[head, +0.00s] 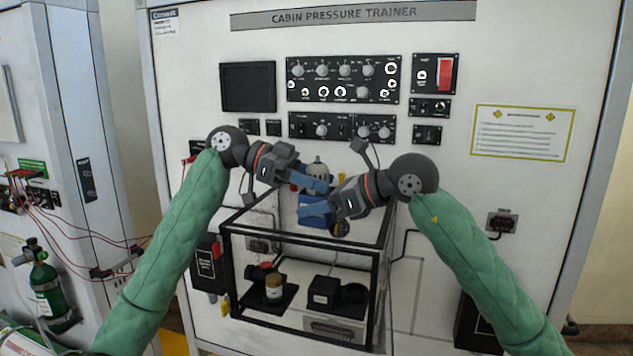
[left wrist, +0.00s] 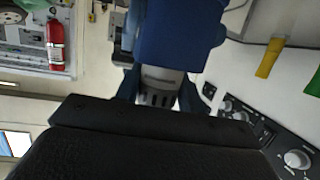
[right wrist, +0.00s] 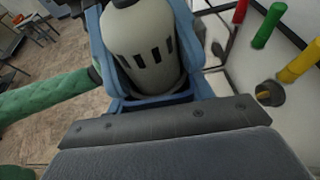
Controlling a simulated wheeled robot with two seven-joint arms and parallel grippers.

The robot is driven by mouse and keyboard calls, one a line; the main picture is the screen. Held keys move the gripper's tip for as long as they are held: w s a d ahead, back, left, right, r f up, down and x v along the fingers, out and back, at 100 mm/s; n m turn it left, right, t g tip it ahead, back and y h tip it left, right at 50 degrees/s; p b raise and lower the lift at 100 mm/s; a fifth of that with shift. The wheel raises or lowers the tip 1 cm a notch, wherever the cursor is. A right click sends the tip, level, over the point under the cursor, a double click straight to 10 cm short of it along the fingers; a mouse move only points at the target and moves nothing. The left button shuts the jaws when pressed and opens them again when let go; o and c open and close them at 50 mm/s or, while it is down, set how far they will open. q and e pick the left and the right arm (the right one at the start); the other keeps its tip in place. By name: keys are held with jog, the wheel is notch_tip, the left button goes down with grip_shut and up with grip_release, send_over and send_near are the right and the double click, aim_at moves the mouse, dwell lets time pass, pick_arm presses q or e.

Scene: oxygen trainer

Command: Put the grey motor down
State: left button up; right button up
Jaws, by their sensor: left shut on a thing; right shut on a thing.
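The grey motor (head: 318,169) is a light grey cylinder with a domed end and dark slots. It is held up in front of the trainer panel, mostly hidden by the fingers in the head view. My left gripper (head: 310,184) is shut on it from the left. My right gripper (head: 316,208) is shut on it from the right, slightly lower. In the right wrist view the motor (right wrist: 145,45) sits between blue fingers. In the left wrist view its slotted part (left wrist: 158,91) shows below a blue block, which seems to be the other gripper's finger.
A black-framed stand (head: 300,240) is below the grippers. Its lower level holds a tan-and-red jar-like part (head: 273,286) and a black block (head: 325,291). The white trainer panel (head: 420,250) with knobs stands close behind. A green cylinder (head: 46,285) is at far left.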

pick_arm(q)
jog(key=shift+f, duration=0.2)
jog(key=o, duration=1.2)
jog(key=v, duration=1.2)
pick_arm(e)
jog(key=o, duration=1.1)
jog(key=shift+c, duration=0.2)
